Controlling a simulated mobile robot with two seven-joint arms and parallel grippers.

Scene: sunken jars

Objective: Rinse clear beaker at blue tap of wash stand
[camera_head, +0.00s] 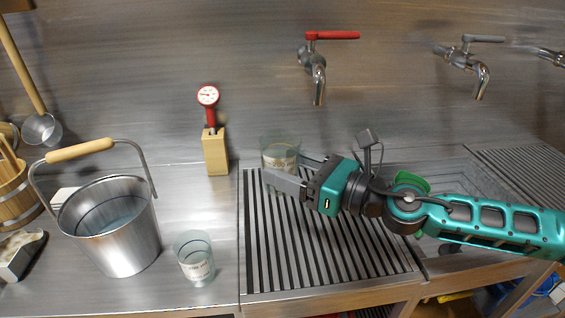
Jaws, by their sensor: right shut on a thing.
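My right gripper (284,167) comes in from the right and is shut on a clear beaker (279,148) with a pale label. The beaker looks upright over the back left of the slatted drain grate (320,255); I cannot tell whether it touches the grate. A second clear beaker (194,259) with a label stands on the steel counter left of the grate. A tap with a red lever (315,67) is on the back wall, above and right of the held beaker. A tap with a grey lever (470,64) is further right. No blue lever shows. My left gripper is out of view.
A steel bucket (112,235) with a wooden-gripped handle stands on the left counter. A wooden block (215,152) with a red dial thermometer (208,97) stands behind the grate's left edge. A sink basin (480,185) lies partly behind my arm. Another tap (552,57) is cut off at right.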

